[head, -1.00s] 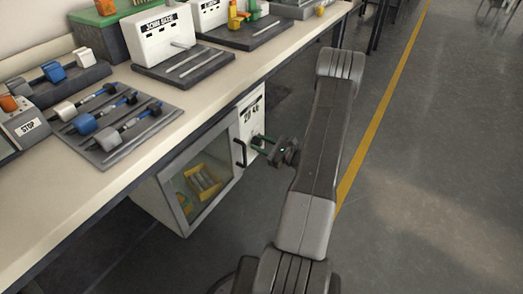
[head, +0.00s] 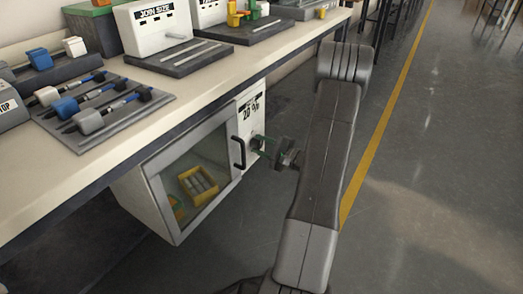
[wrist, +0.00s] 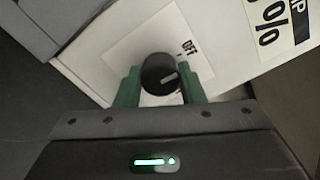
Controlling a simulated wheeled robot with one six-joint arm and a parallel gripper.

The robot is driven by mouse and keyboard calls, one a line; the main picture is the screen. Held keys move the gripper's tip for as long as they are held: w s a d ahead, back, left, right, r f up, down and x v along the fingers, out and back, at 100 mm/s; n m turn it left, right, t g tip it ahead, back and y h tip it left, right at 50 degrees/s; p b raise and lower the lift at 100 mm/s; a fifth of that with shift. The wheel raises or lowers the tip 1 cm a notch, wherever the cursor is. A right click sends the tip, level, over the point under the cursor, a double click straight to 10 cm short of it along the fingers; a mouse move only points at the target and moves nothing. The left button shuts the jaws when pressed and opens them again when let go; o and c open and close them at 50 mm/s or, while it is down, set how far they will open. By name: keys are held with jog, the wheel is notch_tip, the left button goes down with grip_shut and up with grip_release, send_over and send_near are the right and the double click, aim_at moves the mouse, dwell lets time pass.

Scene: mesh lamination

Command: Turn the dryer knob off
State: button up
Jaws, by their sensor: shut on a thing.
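The dryer (head: 247,128) is a white cabinet under the bench with a glass door and a side panel reading "20 %". In the wrist view its knob (wrist: 158,72) is round and black with a pale pointer line. The pointer slants right and slightly up, and "Off" is printed beside the knob on a white plate (wrist: 140,45). My gripper's green fingers (wrist: 160,88) are shut on the knob, one on each side. In the head view my gripper (head: 262,143) reaches the panel from the right; the knob is too small there to tell its setting.
A black door handle (head: 238,153) stands just left of my gripper. A yellow bin (head: 200,190) of pale pieces sits behind the glass. The bench (head: 150,130) overhangs above, holding several slider and control units. The floor (head: 430,200) to the right is clear.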

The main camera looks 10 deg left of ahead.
jog(key=shift+n, duration=0.4)
jog(key=o, duration=1)
jog(key=shift+d, duration=0.1)
jog(key=p+v, duration=0.3)
jog(key=v, duration=1)
jog(key=shift+s+d, duration=0.15)
jog(key=shift+d, duration=0.15)
jog(key=shift+a, duration=0.1)
jog(key=b+x, duration=0.3)
jog(key=x, duration=1)
jog(key=shift+a, duration=0.35)
jog(key=shift+d, duration=0.15)
